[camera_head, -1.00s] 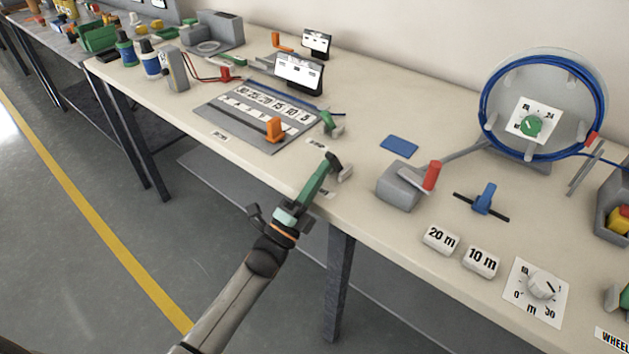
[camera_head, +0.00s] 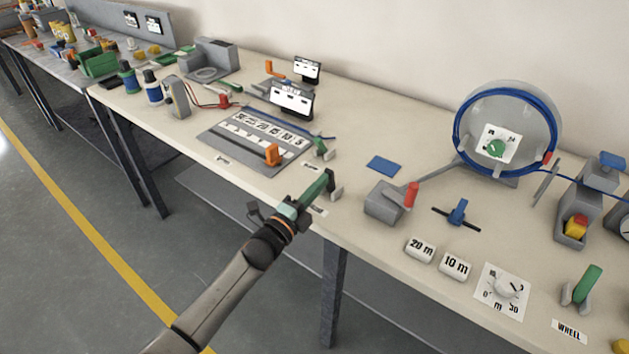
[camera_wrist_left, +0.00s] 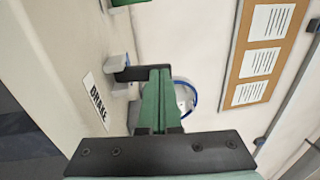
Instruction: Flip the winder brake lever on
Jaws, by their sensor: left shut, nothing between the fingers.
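The brake station is marked by a BRAKE label (camera_wrist_left: 95,98) in the left wrist view, with a grey bracket (camera_wrist_left: 118,62) beside it. The bracket also shows at the bench's front edge in the head view (camera_head: 336,194). A dark bar (camera_wrist_left: 130,73) reaches from the bracket across to my fingertips; I cannot tell whether it is part of the lever. My left gripper (camera_head: 325,182) has its green fingers shut together and empty, right at the bracket. The fingers also show in the left wrist view (camera_wrist_left: 158,98), and they hide part of the station. My right gripper is not seen.
A similar green lever (camera_head: 319,147) stands just behind the brake station. A grey block with a red handle (camera_head: 411,194) and a blue-handled part (camera_head: 457,212) stand to the right. A WHEEL label (camera_head: 569,332) lies beside another green lever (camera_head: 588,285). The wire reel (camera_head: 506,130) is at the back.

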